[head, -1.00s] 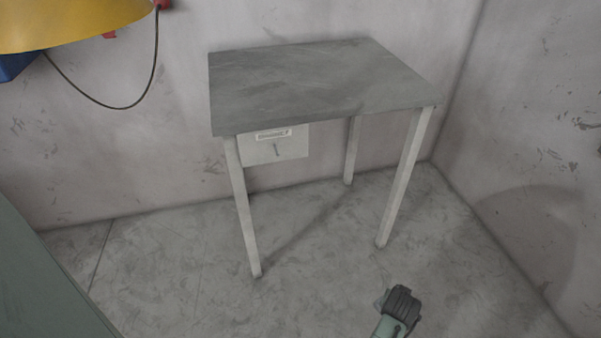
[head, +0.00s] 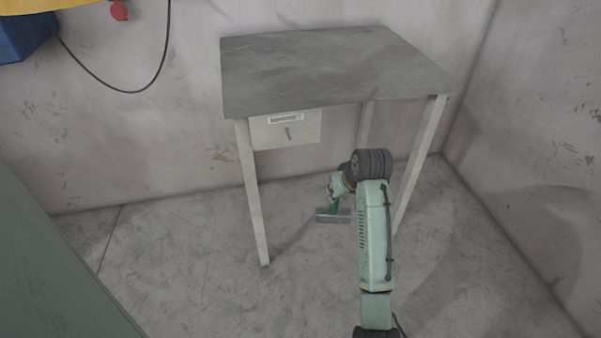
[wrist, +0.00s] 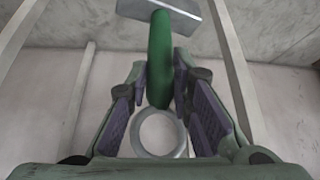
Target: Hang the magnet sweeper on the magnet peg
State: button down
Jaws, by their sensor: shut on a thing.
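The magnet sweeper has a green handle (wrist: 160,60), a flat grey head (wrist: 172,10) and a pale metal ring (wrist: 184,138) at the handle's other end. My gripper (wrist: 161,78) is shut on the handle, with the ring on the near side of the fingers. In the head view the sweeper's grey head (head: 333,216) hangs below my gripper (head: 334,192), in front of the table's lower part. A short grey peg (head: 288,134) sticks out of a white panel (head: 262,134) under the tabletop's front left. A label above it is too small to read.
The grey tabletop (head: 330,70) is bare. Its pale front legs (head: 253,200) stand left and right of my gripper. Walls close off the back and right. A green surface (head: 45,260) fills the lower left; a dark cable (head: 130,90) hangs at upper left.

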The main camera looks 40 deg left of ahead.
jog(key=s+a+r+n+g+y+b, duration=0.1)
jog(key=s+a+r+n+g, duration=0.2)
jog(key=s+a+r+n, duration=0.45)
jog(key=w+a+m+b, duration=0.1)
jog(key=w+a, duration=0.6)
jog(key=a, duration=0.1)
dwell(1.0)
jog(key=shift+f, duration=0.1)
dwell(0.5)
jog(key=c, duration=1.3)
grip_release()
jog(key=shift+c, duration=0.2)
jog(key=shift+d, duration=0.1)
jog(key=v, duration=1.2)
